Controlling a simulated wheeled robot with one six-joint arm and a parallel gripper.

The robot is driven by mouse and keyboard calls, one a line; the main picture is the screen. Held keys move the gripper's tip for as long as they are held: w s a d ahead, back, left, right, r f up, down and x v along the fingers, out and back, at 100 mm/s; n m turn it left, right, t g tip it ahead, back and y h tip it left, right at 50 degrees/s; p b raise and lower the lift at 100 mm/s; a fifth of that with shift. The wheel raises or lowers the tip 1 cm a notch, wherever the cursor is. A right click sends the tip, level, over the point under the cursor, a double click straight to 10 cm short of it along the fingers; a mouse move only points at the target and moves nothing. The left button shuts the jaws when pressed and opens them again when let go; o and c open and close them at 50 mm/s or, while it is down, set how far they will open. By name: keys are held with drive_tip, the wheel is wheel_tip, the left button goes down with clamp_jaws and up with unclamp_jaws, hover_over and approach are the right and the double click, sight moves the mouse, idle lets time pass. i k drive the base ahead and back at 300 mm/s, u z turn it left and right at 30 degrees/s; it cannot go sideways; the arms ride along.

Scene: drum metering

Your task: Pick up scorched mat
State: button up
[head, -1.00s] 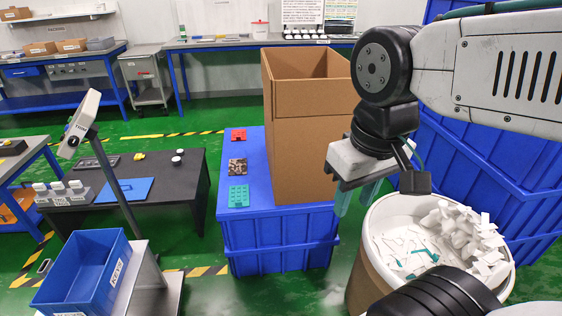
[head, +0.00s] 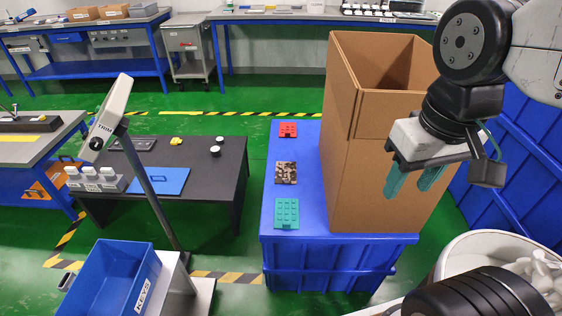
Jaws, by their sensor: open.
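The scorched mat (head: 286,173) looks like the small square with mottled dark brown and grey marks. It lies flat on the blue crate top (head: 307,206), between a red mat (head: 288,129) and a teal studded mat (head: 286,214). My gripper (head: 411,182) is open and empty, with teal fingers pointing down. It hangs in front of the cardboard box, to the right of the mats and apart from them.
A tall open cardboard box (head: 372,185) stands on the crate right beside the mats. A white-rimmed drum (head: 473,246) with white pieces is at lower right. A post-mounted TRIM unit (head: 107,119), a blue KEYS bin (head: 108,284) and a dark low table (head: 209,185) are at left.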

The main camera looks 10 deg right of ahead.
sight(286, 171)
drive_tip(key=i, duration=0.1)
drive_tip(key=k, duration=1)
drive_tip(key=u, duration=2.1)
drive_tip(key=i, duration=1.2)
drive_tip(key=z, duration=2.65)
drive_tip(key=i, duration=0.95)
drive_tip(key=u, duration=0.05)
